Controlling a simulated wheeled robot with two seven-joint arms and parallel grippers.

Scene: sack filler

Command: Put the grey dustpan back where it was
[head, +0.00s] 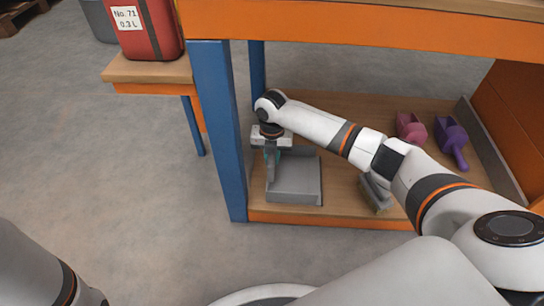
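The grey dustpan (295,180) rests flat on the wooden lower shelf, near the blue post at the shelf's left end. My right arm reaches in from the right, and its gripper (271,170) points down at the dustpan's back left side. The fingers overlap the dustpan's edge in the picture. I cannot tell whether they grip it or only stand beside it. A small teal patch shows by the fingers. My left gripper is out of view; only part of my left arm shows at bottom left.
A second grey item (376,193) lies on the shelf, partly hidden by my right arm. A pink scoop (410,129) and a purple scoop (452,140) lie farther right. The orange upper beam (380,28) and blue post (218,130) bound the shelf. A red container (150,28) stands on a side table.

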